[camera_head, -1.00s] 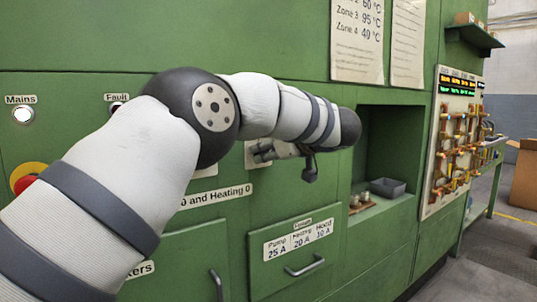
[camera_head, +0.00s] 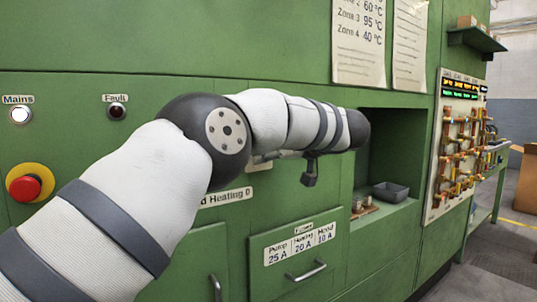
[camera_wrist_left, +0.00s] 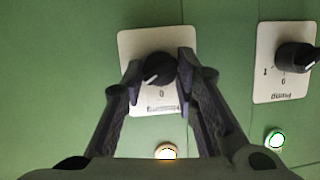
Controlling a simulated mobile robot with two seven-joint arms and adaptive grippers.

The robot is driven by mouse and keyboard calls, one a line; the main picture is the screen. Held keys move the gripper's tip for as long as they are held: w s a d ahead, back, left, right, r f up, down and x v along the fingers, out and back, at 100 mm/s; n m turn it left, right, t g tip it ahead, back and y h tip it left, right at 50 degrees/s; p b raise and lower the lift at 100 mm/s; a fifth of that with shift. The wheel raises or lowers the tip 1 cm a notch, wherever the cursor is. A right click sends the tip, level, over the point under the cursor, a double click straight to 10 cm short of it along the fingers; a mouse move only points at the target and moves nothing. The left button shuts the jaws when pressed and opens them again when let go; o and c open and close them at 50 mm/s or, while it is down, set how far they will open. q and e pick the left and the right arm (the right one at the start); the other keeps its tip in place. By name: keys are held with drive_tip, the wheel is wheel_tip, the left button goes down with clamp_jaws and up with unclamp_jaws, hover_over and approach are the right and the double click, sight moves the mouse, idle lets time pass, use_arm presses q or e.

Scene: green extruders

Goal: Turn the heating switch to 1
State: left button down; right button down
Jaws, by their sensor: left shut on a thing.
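The heating switch is a black rotary knob (camera_wrist_left: 160,72) on a white plate (camera_wrist_left: 130,45) in the left wrist view. Its white pointer mark points down and left in that upside-down picture, beside a 0; the small label under it is too blurred to read. My left gripper (camera_wrist_left: 160,66) has one finger on each side of the knob and is shut on it. In the head view the knob is hidden behind my left arm, and only a little of the gripper (camera_head: 266,157) shows. My right gripper is out of view.
The black Pump knob (camera_wrist_left: 294,57) sits to the right in the wrist view, with a lit green lamp (camera_wrist_left: 274,138) and an orange-white lamp (camera_wrist_left: 167,152) below.

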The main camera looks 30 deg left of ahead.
use_arm(q)
drive_tip(key=c, duration=1.3)
unclamp_jaws()
drive_tip(key=shift+d, duration=0.1)
drive_tip(key=v, duration=1.2)
